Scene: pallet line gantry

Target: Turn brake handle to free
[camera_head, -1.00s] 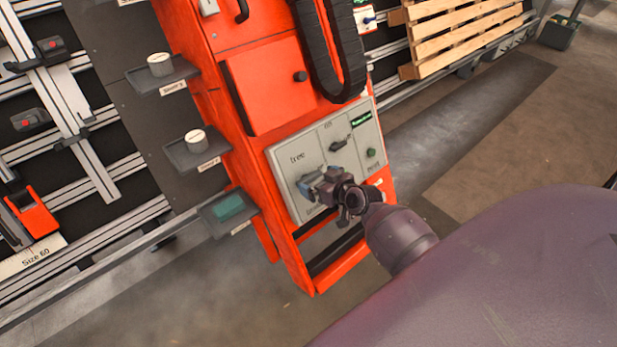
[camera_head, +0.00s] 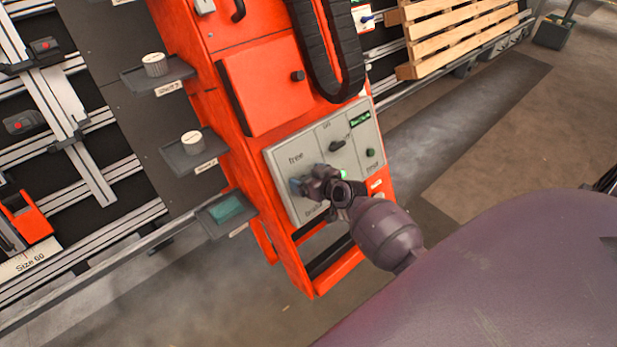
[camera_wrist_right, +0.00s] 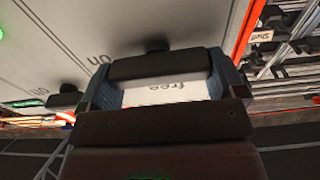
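The grey control panel (camera_head: 366,127) is on the lower part of the orange cabinet, with "free" printed above "brake" at its left. My right gripper (camera_head: 302,186) is at this left section, mostly covering the brake handle. In the right wrist view, the dark bar of the brake handle (camera_wrist_right: 160,66) spans the space between the two blue-padded fingers (camera_wrist_right: 163,84), which appear to touch its ends. The word "free" shows upside down between the bar and the gripper body. The handle's exact angle is hard to tell. My left gripper is not in view.
A black on/off knob (camera_head: 337,146), a green button (camera_head: 370,153) and a green lamp (camera_head: 343,174) are close to my right gripper. Small shelves (camera_head: 195,160) stick out left of the cabinet. A black cable chain (camera_head: 325,60) hangs above. Open floor lies to the right.

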